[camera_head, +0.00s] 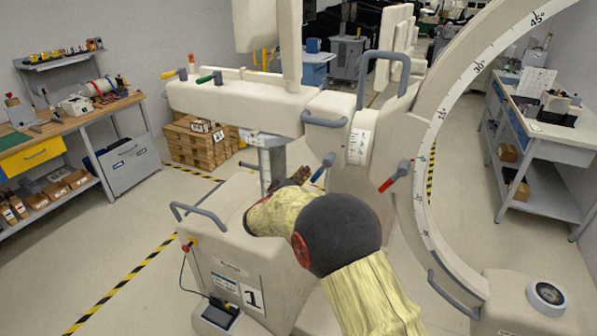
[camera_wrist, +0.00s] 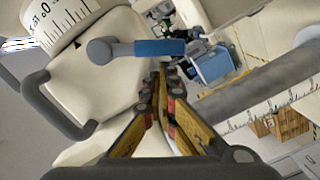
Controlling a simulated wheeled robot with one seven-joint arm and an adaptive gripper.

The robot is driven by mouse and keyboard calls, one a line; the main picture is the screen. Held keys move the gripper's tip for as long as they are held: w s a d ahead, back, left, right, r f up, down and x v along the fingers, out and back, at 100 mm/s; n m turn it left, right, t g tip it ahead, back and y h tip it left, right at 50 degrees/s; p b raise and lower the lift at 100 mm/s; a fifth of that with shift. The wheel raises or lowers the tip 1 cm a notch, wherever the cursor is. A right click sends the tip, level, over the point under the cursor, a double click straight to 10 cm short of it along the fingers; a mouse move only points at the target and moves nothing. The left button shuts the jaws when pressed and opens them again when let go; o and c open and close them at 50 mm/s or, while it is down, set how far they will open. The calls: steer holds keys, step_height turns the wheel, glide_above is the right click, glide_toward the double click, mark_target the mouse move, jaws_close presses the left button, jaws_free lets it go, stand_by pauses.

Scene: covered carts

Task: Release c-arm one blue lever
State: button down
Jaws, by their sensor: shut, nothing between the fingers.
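The blue lever (camera_head: 323,168) sits on the side of the cream c-arm (camera_head: 232,193), whose base carries a label with the number 1. In the wrist view the blue lever (camera_wrist: 160,47) runs sideways from its grey round hub (camera_wrist: 100,51). My gripper (camera_wrist: 158,78) is shut and empty, its fingertips just below the lever's right part in the picture. I cannot tell whether they touch it. In the head view my gripper (camera_head: 300,174) is small and partly hidden by my covered arm, just left of the lever.
A red lever (camera_head: 396,176) stands to the right, beside the large curved arc (camera_head: 428,130). A grey handle (camera_head: 383,75) rises above the lever. Green (camera_head: 210,78) and orange (camera_head: 175,73) levers sit on the upper beam. Open floor lies to the left.

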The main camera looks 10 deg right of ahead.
mark_target(314, 180)
steer(key=shift+s+d+f+n+b, duration=0.3)
steer(key=shift+f+n+b, duration=0.2)
steer(key=shift+n+b, duration=0.4)
steer(key=d+f+n+b, duration=0.1)
steer(key=s+f+n+b, duration=0.1)
steer(key=n+b, duration=0.1)
steer(key=shift+d+n, duration=0.3)
steer(key=shift+d, duration=0.1)
steer(key=s+d+n+b, duration=0.2)
steer(key=n, duration=0.1)
steer(key=d+n+b, duration=0.1)
steer(key=n, duration=0.1)
steer(key=shift+s+d+f, duration=0.3)
steer(key=shift+s+f, duration=0.1)
steer(key=shift+d+b, duration=0.15)
steer(key=shift+b, duration=0.15)
stand_by(0.4)
